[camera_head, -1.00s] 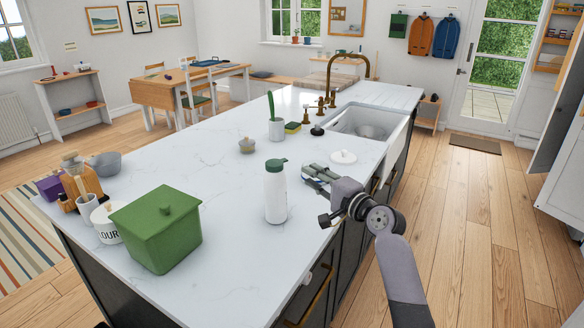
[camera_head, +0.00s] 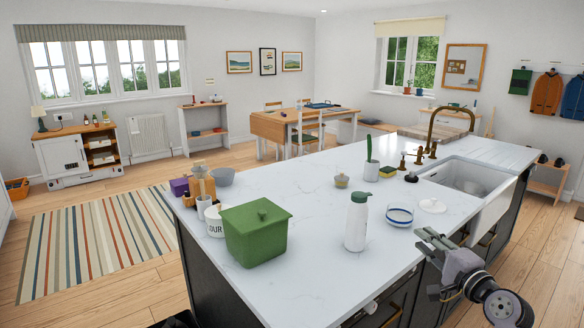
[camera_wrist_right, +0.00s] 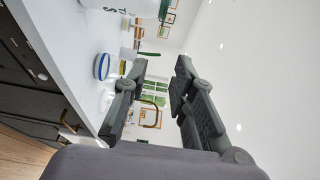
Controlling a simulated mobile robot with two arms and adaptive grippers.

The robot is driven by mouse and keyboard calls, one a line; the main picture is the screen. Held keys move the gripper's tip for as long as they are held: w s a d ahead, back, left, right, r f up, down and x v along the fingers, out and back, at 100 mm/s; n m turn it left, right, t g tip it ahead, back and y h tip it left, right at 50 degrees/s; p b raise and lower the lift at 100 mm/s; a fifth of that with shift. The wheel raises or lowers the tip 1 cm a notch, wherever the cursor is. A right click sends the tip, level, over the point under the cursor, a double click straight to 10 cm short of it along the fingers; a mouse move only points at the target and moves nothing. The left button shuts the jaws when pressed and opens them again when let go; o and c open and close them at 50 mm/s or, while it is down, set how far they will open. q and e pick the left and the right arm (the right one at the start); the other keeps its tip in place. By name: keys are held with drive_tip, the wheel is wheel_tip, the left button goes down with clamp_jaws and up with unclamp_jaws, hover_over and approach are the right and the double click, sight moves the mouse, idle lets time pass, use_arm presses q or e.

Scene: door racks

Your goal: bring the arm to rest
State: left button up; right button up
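My right gripper (camera_head: 432,237) is at the right-hand edge of the white island worktop (camera_head: 310,185), its arm coming in from the lower right. In the right wrist view its two fingers (camera_wrist_right: 158,72) are apart with nothing between them. A white bowl with blue bands (camera_head: 400,215) stands on the worktop just beyond the gripper, apart from it. It also shows in the right wrist view (camera_wrist_right: 102,66), left of the fingers. My left gripper cannot be made out.
A white bottle with a green cap (camera_head: 356,222), a green lidded box (camera_head: 254,235) and a white lid (camera_head: 433,205) stand on the worktop. The sink (camera_head: 470,176) is beyond the gripper. Floor (camera_head: 540,250) right of the island looks clear.

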drive_tip(key=s+f+n+g+h, duration=0.1)
drive_tip(key=s+f+g, duration=0.1)
drive_tip(key=f, duration=1.2)
drive_tip(key=s+f+n+g+h, duration=0.1)
drive_tip(key=s+f+g+h, duration=0.15)
drive_tip(key=f, duration=1.05)
drive_tip(key=s+a+f+n+g, duration=0.15)
drive_tip(key=s+f, duration=0.25)
drive_tip(key=f, duration=0.5)
drive_tip(key=s+a+f+n+g, duration=0.1)
drive_tip(key=s+f+n+g, duration=0.1)
drive_tip(key=s+f, duration=0.45)
drive_tip(key=s+a+f+n+g+h, duration=0.15)
drive_tip(key=s+f+n+g, duration=0.3)
drive_tip(key=s+f, duration=1.35)
use_arm(q)
drive_tip(key=shift+w+r, duration=0.1)
drive_tip(key=shift+w, duration=0.55)
use_arm(e)
drive_tip(key=s+a+f+n+g, duration=0.1)
drive_tip(key=s+f+n, duration=0.1)
drive_tip(key=s, duration=0.7)
drive_tip(key=s+a+f+n+g, duration=0.1)
drive_tip(key=s+f+n, duration=0.2)
drive_tip(key=s, duration=0.6)
drive_tip(key=s+a+f+n+g, duration=0.2)
drive_tip(key=s+f, duration=0.2)
drive_tip(key=s, duration=0.6)
drive_tip(key=shift+n, duration=0.3)
